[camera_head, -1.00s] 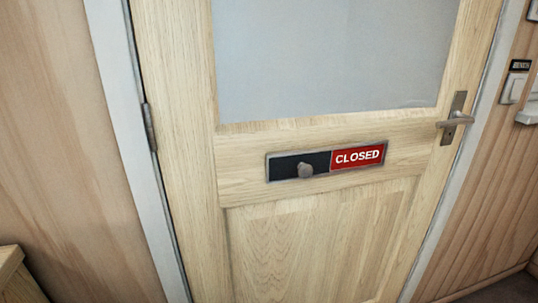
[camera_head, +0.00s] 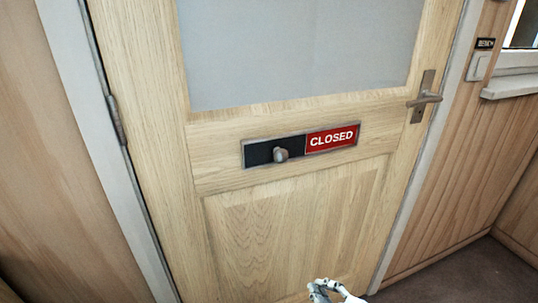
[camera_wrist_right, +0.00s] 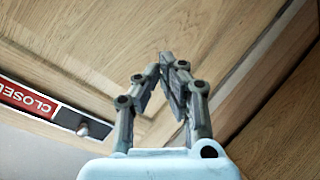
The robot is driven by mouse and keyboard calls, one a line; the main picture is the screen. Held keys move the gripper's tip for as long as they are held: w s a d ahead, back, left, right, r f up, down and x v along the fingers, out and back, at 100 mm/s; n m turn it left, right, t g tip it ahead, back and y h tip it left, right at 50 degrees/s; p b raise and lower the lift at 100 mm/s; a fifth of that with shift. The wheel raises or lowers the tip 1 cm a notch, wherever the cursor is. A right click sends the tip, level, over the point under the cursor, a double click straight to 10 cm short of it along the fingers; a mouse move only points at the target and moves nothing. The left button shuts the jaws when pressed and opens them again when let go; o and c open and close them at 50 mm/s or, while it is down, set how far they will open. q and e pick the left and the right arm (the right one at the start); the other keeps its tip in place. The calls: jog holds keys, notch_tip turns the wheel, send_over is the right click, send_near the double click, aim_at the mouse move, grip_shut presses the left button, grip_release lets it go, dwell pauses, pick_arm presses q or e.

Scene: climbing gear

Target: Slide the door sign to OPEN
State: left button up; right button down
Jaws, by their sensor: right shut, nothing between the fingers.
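The door sign (camera_head: 262,153) is a grey-framed strip on the wooden door. Its red CLOSED panel (camera_head: 332,139) shows at the right, and a dark slider with a grey round knob (camera_head: 281,155) covers the left part. In the right wrist view the CLOSED panel (camera_wrist_right: 27,97) and the knob (camera_wrist_right: 82,129) lie at the lower left, apart from the fingers. My right gripper (camera_head: 322,288) is at the bottom of the head view, below the sign. In the right wrist view its fingers (camera_wrist_right: 168,62) are shut and empty. My left gripper is not in view.
The door (camera_head: 240,240) has a frosted pane (camera_head: 300,50) above the sign. A lever handle (camera_head: 424,98) sticks out at its right. A light switch (camera_head: 480,66) and a sill (camera_head: 510,86) are on the right wall. Nothing stands in front of the sign.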

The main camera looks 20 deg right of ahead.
jog(key=w+a+r+n+t+y, duration=0.2)
jog(key=w+r+n, duration=0.1)
jog(key=r, duration=0.5)
jog(key=w+a+r+n+t+y, duration=0.1)
jog(key=w+a+r+n, duration=0.15)
jog(key=r, duration=0.45)
jog(key=n+t+y, duration=0.1)
jog(key=n+y, duration=0.1)
jog(key=n, duration=0.2)
send_near(255, 147)
jog(key=s+a, duration=0.2)
jog(key=s, duration=0.3)
jog(key=shift+w+a+p, duration=0.15)
jog(key=shift+a+p, duration=0.05)
jog(key=shift+p, duration=0.1)
jog(key=w, duration=0.9)
jog(key=shift+w+a+f, duration=0.1)
jog(key=shift+w+a, duration=0.1)
jog(key=shift+d, duration=0.4)
jog(key=shift+d, duration=0.15)
